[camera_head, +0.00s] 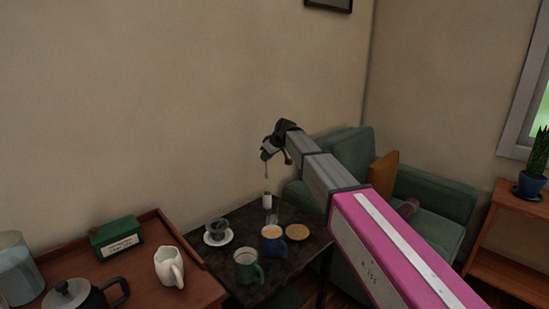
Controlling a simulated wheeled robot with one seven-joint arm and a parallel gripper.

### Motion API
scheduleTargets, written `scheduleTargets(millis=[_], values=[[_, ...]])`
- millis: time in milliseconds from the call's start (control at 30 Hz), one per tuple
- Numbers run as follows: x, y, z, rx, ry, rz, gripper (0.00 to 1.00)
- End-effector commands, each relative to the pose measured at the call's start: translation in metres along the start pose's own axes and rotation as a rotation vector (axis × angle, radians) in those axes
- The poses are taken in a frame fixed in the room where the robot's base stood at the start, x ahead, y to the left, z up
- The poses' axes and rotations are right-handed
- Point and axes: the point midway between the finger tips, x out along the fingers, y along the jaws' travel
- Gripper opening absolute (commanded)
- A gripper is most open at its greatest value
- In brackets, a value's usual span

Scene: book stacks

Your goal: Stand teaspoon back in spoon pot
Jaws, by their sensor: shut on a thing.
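My gripper (271,154) is raised above the small dark table. It is shut on the teaspoon (266,171), a thin grey shape that hangs down below the fingers. The fingers hide its upper part. Under it, on the table, stand a small white upright cylinder (267,200) and a clear glass-like vessel (271,217). Either may be the spoon pot; I cannot tell which at this size. The spoon's lower end is clear of both, well above them.
The dark table (213,266) also holds a grey cup (217,226) on a white saucer, a green mug (247,265), a blue mug (272,243) and a round biscuit-coloured disc (297,232). A wooden tray-topped surface with a white jug (169,266) is at left; a green armchair (352,150) stands behind.

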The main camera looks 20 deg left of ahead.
Motion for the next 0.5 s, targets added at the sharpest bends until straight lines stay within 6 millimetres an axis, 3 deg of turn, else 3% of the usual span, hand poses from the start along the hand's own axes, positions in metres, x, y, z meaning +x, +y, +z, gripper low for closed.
scheduleTargets(millis=[500], values=[[0.026, 0.000, 0.019, 0.000, -0.001, 0.000, 0.00]])
